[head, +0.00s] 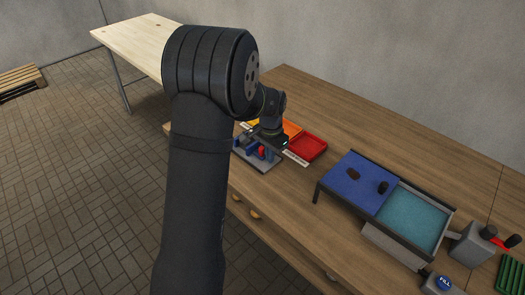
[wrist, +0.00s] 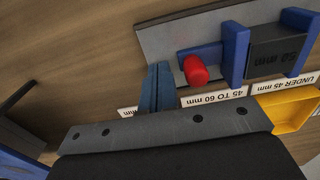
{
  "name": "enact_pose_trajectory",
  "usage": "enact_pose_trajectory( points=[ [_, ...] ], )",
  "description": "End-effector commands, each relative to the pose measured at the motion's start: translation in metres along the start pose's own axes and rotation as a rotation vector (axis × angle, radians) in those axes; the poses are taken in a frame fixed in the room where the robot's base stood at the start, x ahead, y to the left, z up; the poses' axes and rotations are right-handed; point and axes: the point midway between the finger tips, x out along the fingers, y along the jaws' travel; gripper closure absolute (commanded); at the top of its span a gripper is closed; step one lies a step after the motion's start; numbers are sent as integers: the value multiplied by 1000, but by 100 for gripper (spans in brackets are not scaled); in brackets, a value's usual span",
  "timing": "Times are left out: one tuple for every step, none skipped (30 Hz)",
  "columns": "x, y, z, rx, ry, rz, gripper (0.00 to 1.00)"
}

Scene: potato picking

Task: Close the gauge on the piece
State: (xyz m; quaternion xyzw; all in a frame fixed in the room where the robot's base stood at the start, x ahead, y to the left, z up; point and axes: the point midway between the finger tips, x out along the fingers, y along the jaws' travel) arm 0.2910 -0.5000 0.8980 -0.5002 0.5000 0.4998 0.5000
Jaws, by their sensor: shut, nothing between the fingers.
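The gauge is a grey plate (wrist: 165,38) with blue jaws (wrist: 235,50) and a red knob (wrist: 195,70) on a blue part. A dark block (wrist: 272,50) with a millimetre marking sits between two blue jaws; I cannot tell whether both touch it. My gripper's blue-grey fingers (wrist: 157,86) are shut and empty, just left of the red knob in the wrist view. In the head view the gauge (head: 262,164) is on the wooden table below my wrist, partly hidden by my arm.
Size labels (wrist: 214,97) and a yellow tray (wrist: 292,113) lie beside the gauge. A red tray (head: 308,147) is to its right in the head view. Farther right are a blue surface (head: 358,194) with two dark lumps, a teal-floored bin (head: 412,218) and a lever box (head: 474,243).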

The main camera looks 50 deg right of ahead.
Motion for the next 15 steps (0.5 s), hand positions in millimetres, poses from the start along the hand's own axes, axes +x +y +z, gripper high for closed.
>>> enact_pose_trajectory(
  points=[
    [0, 2, 0, 0, 0, 0, 100],
    [0, 3, 0, 0, 0, 0, 100],
    [0, 3, 0, 0, 0, 0, 100],
    [-1, 3, 0, 0, 0, 0, 100],
    [-2, 3, 0, 0, 1, 0, 100],
    [-5, 3, 0, 0, 1, 0, 100],
    [-7, 3, 0, 0, 1, -1, 100],
    [-10, 3, 0, 0, 2, -1, 100],
    [-15, 3, 0, 0, 2, -1, 100],
    [-18, 3, 0, 0, 2, -1, 100],
    [-20, 3, 0, 0, 2, -1, 100],
    [-24, 3, 0, 0, 1, 0, 100],
    [-27, 3, 0, 0, 1, 0, 100],
    [-30, 3, 0, 0, 1, 0, 100],
    [-35, 3, 0, 0, 2, -1, 100]
  ],
)
